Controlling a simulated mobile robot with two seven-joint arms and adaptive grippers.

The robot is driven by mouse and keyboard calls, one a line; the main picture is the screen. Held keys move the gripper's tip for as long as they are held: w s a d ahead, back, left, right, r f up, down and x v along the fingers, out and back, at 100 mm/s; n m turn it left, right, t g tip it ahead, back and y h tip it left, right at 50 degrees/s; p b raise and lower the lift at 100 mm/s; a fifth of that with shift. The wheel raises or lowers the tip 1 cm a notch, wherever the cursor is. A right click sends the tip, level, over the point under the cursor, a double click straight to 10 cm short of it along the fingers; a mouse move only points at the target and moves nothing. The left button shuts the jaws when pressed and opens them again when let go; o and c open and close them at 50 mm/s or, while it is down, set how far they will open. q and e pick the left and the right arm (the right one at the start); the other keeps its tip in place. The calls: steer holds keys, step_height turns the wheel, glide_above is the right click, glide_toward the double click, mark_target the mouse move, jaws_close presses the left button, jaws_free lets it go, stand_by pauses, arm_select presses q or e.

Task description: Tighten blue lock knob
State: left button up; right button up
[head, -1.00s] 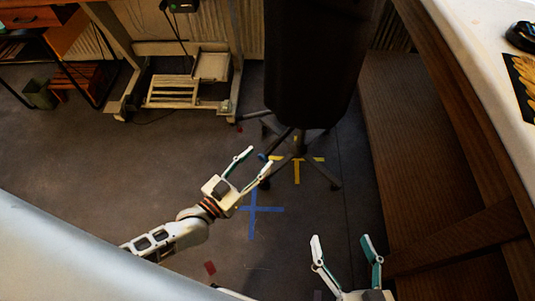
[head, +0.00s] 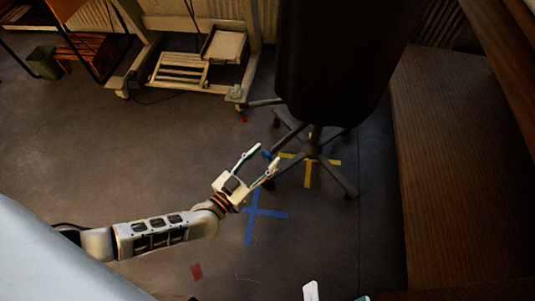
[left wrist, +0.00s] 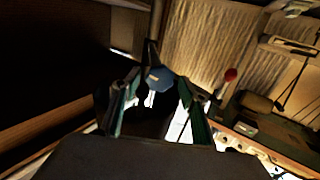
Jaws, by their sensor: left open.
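The blue lock knob (head: 267,155) is small and sits low beneath a tall black form (head: 335,60) on a dark legged stand (head: 312,152). My left gripper (head: 266,154) is open, with its fingertips on either side of the knob in the head view. In the left wrist view the blue knob (left wrist: 158,79) shows just beyond and between the spread fingers (left wrist: 160,95). I cannot tell whether the fingers touch it. Only the fingertips of my right gripper (head: 336,294) show at the bottom edge, spread apart, with nothing seen between them.
Yellow tape (head: 308,172) and a blue tape cross (head: 262,213) mark the floor. A wooden bench (head: 455,170) stands at the right. A pale frame with a slatted rack (head: 180,72) is at the back. A red knob (left wrist: 231,74) shows in the left wrist view.

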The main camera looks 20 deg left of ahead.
arm_select(q)
steer(key=shift+x, duration=0.8)
steer(key=c, duration=1.1)
steer(key=shift+o, duration=0.2)
